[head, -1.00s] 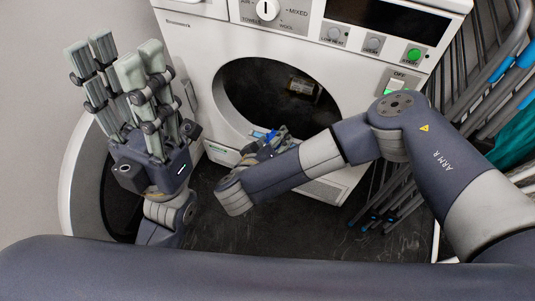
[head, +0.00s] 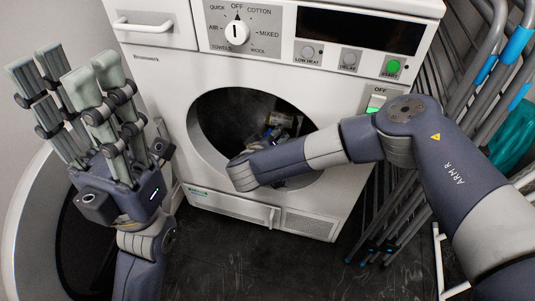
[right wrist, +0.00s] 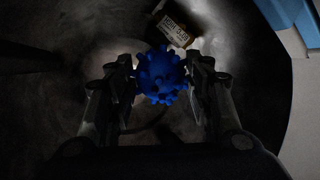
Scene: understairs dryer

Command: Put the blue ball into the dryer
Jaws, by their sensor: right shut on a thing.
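The white dryer (head: 165,90) stands in front of me, its round opening (head: 213,112) uncovered and the drum dark inside. The blue ball (right wrist: 160,75), covered in knobs, sits between the fingers of my right gripper (right wrist: 163,82), which is shut on it. The drum's grey wall lies behind the ball in the right wrist view. In the head view my right forearm reaches to the opening and hides most of that gripper and the ball. My left gripper (head: 66,72) is raised, open and empty, left of the opening.
A small labelled box (right wrist: 174,30) lies inside the drum beyond the ball. A round white-rimmed container (head: 28,190) stands at the left. Folded grey metal racks (head: 410,180) with blue parts stand close at the dryer's right.

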